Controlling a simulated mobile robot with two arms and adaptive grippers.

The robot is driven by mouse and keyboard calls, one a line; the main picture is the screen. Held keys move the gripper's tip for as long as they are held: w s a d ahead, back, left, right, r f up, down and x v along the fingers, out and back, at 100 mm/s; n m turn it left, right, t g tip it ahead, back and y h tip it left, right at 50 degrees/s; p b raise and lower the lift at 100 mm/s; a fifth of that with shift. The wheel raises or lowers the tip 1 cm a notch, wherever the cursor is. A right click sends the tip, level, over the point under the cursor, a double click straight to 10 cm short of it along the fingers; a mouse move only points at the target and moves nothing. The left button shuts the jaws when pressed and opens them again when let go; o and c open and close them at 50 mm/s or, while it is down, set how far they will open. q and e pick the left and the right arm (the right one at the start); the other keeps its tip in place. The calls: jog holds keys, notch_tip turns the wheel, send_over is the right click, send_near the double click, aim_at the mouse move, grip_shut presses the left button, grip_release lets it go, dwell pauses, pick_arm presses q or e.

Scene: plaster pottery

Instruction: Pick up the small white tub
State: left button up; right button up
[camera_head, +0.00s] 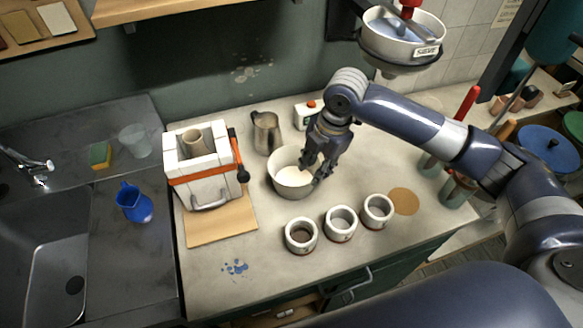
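A white tub or bowl (292,190) with pale contents stands on the worktop near the middle. My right gripper (314,170) points down at its right side, with its fingers spread at the rim. I cannot tell whether they touch it. Three smaller white pots stand in front: one on the left (301,250), one in the middle (340,237) and one on the right (377,225). The left pot has dark brown contents. My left gripper is not in view.
A metal jug (266,133) and a white container with an orange cap (306,114) stand behind the bowl. A strapped white plaster mould (205,182) is at left on a wooden board (222,234). The front left worktop is clear except blue stains (235,267).

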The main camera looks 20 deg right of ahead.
aim_at(307, 190)
jog(key=f, duration=0.3)
jog(key=shift+s+a+f+p, duration=0.15)
jog(key=shift+s+a+p, duration=0.15)
jog(key=shift+a+p, duration=0.1)
jog(key=f+p, duration=0.1)
jog(key=f, duration=0.1)
jog(key=a+f+p, duration=0.1)
jog(key=f, duration=0.1)
jog(key=shift+w+f, duration=0.2)
jog(key=shift+f, duration=0.35)
jog(key=c, duration=0.6)
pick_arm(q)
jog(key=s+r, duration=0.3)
pick_arm(e)
jog(key=shift+w, duration=0.1)
grip_shut()
